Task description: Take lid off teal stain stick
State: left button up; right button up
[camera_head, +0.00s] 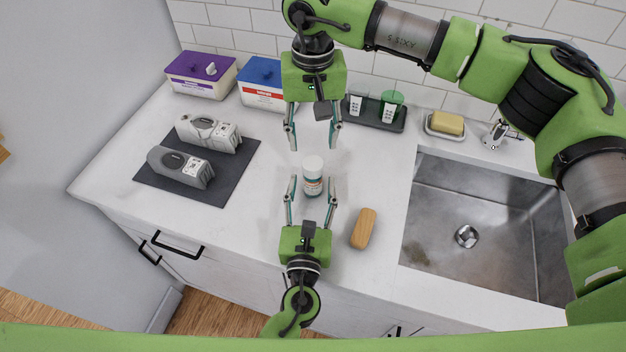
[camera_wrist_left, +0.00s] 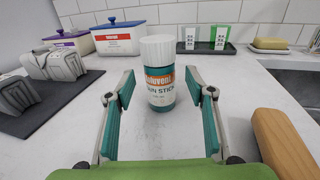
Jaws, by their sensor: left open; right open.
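The teal stain stick (camera_head: 312,184) stands upright on the white counter, with its ribbed white lid (camera_head: 312,164) on top. In the left wrist view the stain stick (camera_wrist_left: 160,90) shows its teal and red label, and the lid (camera_wrist_left: 157,49) sits on it. My left gripper (camera_head: 311,187) is open, its fingers on either side of the stick's lower body, with gaps showing in the wrist view.
A wooden-handled brush (camera_head: 363,228) lies right of the left gripper. The sink (camera_head: 480,225) is further right. A dark mat (camera_head: 205,187) with two grey devices lies left. Purple-lidded (camera_head: 201,74) and blue-lidded (camera_head: 262,84) tubs, a black tray (camera_head: 375,119) and a soap dish (camera_head: 445,125) stand behind.

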aim_at(312, 184)
pick_arm(q)
jog(key=shift+w+d, duration=0.15)
jog(key=shift+w, duration=1.7)
